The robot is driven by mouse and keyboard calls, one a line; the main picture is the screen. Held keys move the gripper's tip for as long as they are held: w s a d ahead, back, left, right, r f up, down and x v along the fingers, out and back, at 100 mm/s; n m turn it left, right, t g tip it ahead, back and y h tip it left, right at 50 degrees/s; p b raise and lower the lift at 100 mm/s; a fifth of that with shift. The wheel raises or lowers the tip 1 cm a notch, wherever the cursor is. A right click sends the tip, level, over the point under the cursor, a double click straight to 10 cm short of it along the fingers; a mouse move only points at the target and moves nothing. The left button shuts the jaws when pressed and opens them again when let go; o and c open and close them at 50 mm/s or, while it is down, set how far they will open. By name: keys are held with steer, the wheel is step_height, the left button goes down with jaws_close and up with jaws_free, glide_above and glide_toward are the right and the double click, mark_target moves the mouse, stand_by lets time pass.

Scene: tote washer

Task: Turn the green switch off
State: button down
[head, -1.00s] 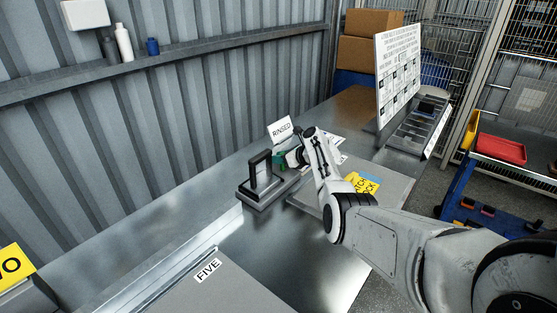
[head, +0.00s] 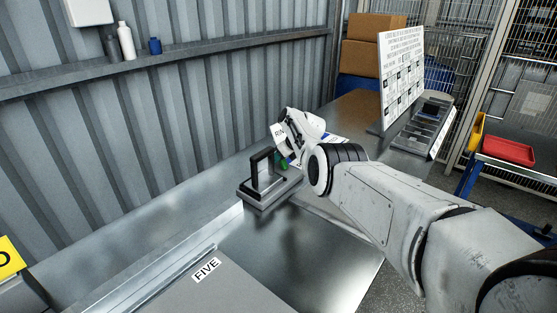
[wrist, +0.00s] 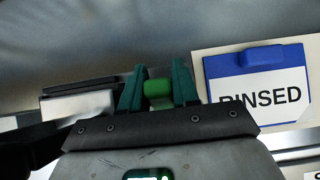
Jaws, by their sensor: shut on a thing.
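The green switch (wrist: 158,91) shows in the wrist view as a bright green block between the two teal fingers of my gripper (wrist: 158,88). The fingers are shut on it from both sides. In the head view a bit of green (head: 283,163) shows beside the dark frame, and the wrist of my arm hides most of my gripper there. A card reading RINSED (wrist: 262,98) with a blue clip is just right of the fingers in the wrist view.
A dark upright frame on a grey base (head: 262,172) stands close to my gripper on the metal bench. A panel labelled FIVE (head: 207,270) lies nearer. A white board (head: 400,75) and a compartment tray (head: 423,128) stand farther right.

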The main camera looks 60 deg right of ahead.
stand_by(0.3)
steer(key=c, duration=0.9)
jaws_free()
steer(key=shift+s+a+r+p, duration=0.15)
steer(key=shift+s+r+p, duration=0.15)
steer(key=shift+r+p, duration=0.75)
steer(key=shift+s+a+r+p, duration=0.15)
steer(key=shift+s+r+p, duration=0.15)
steer(key=shift+s+p, duration=0.55)
steer(key=p+v, duration=0.1)
steer(key=v, duration=0.6)
steer(key=shift+r+p, duration=0.1)
steer(key=shift+p, duration=0.25)
